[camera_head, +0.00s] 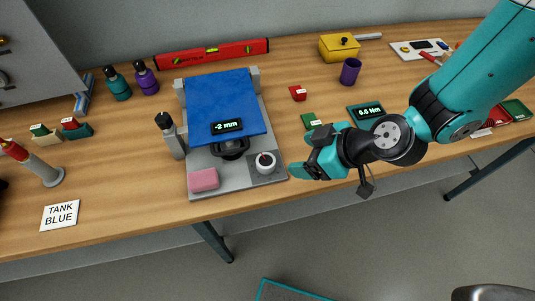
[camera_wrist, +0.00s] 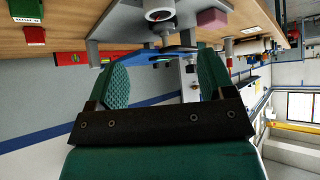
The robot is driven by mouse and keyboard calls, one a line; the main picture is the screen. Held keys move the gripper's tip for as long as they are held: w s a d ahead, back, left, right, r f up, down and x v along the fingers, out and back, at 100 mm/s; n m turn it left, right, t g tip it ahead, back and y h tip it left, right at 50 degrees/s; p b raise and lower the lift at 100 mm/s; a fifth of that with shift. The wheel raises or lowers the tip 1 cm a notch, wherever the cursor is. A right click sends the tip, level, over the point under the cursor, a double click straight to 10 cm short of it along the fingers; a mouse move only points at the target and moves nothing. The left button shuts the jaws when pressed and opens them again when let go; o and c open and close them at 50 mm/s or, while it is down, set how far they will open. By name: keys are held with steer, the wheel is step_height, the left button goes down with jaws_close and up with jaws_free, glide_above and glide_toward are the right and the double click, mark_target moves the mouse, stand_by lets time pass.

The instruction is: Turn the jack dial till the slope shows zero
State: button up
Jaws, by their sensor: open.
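The jack dial (camera_head: 265,161), a white round knob with a red mark on top, sits on a dark square at the front right of a grey base plate (camera_head: 210,165). A blue sloped board (camera_head: 220,95) stands on the plate. The slope display (camera_head: 227,127) reads -2 mm. My gripper (camera_head: 303,158) is open and empty, just right of the dial and apart from it. The wrist view is upside down. It shows the white dial (camera_wrist: 160,8) at the top edge, partly cut off, beyond my two spread green fingers (camera_wrist: 163,75).
A pink block (camera_head: 203,180) lies on the plate's front left corner. A grey bottle-like item (camera_head: 169,135) stands left of the board. Green (camera_head: 310,121) and red (camera_head: 298,93) blocks and a 0.0 Nm display (camera_head: 366,110) lie right. The table front edge is close.

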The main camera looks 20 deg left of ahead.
mark_target(266, 160)
steer(key=p+x, duration=0.3)
steer(key=x, duration=0.9)
steer(key=shift+a+f, duration=0.15)
steer(key=shift+a, duration=0.1)
steer(key=c, duration=0.9)
